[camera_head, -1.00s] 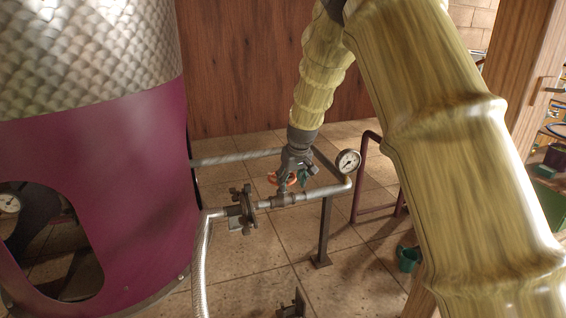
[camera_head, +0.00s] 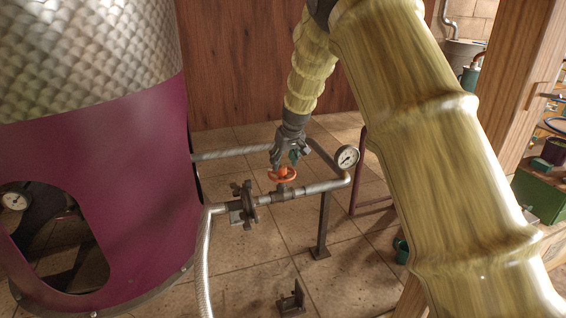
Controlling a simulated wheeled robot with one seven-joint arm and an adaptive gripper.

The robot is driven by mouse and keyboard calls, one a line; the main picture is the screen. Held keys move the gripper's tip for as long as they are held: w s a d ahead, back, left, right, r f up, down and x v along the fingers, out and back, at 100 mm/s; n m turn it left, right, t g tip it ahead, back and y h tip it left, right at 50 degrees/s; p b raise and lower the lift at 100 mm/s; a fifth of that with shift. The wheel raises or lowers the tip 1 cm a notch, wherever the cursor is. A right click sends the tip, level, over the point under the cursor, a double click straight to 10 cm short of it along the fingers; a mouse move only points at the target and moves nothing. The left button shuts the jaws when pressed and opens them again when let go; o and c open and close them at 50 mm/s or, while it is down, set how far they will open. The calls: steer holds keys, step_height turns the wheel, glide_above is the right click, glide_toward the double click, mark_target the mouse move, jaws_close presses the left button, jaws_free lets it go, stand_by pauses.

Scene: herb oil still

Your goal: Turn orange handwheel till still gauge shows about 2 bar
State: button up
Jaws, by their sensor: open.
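The orange handwheel (camera_head: 281,175) sits on top of the horizontal steel pipe, a little left of the picture's middle. My gripper (camera_head: 285,162) is just above it, fingers pointing down, open. The fingers look close to the wheel's upper side; I cannot tell whether they touch it. A round white gauge (camera_head: 347,157) stands on the pipe's bend to the right of the wheel; its needle is too small to read surely. A second white dial (camera_head: 14,200) shows at the far left by the opening in the magenta still (camera_head: 120,180).
A metal post (camera_head: 323,225) carries the pipe. A small bracket (camera_head: 292,301) stands on the tiled floor. A wooden post (camera_head: 525,80) rises at right.

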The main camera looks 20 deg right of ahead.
mark_target(282, 167)
steer(key=shift+p+x, duration=0.4)
steer(key=shift+x, duration=1.1)
steer(key=c, duration=1)
